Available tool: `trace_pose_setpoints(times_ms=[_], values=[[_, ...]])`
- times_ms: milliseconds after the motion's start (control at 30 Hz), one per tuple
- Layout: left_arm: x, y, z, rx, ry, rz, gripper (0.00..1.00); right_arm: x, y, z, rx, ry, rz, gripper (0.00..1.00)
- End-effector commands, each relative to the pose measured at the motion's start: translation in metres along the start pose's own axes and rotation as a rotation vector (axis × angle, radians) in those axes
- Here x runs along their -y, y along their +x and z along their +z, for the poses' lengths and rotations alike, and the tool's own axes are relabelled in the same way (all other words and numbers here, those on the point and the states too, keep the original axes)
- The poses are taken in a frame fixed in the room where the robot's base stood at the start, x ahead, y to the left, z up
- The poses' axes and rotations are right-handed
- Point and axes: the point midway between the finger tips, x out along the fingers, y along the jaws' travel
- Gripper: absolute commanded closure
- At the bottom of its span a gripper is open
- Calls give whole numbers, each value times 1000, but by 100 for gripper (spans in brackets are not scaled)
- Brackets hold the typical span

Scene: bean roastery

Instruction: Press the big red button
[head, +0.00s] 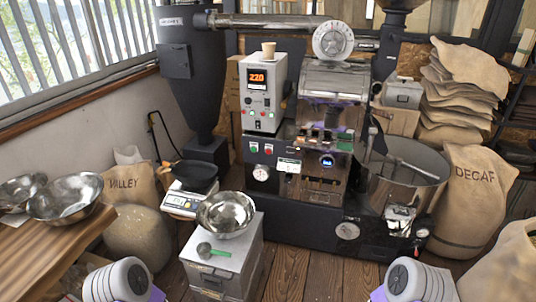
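A white control box (261,92) with a lit orange "220" display stands on the dark roaster body (290,170) in the middle of the view. Small knobs and buttons sit under its display. Below it, on the roaster's dark front panel, are a small green button (254,147) and a small red button (268,149). White links of my arms show at the bottom left and bottom right. Neither of my grippers is in view.
The cooling drum (404,180) and a "DECAF" sack (474,200) are right. A wooden table (45,250) is left.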

Motion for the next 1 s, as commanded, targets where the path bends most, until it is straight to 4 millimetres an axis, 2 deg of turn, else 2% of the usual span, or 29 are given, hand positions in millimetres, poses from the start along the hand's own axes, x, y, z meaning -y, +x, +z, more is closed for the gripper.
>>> trace_pose_setpoints(times_ms=[33,200,1000], values=[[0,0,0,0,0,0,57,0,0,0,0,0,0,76],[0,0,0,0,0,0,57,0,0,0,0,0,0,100],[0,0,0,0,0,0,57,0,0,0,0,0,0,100]])
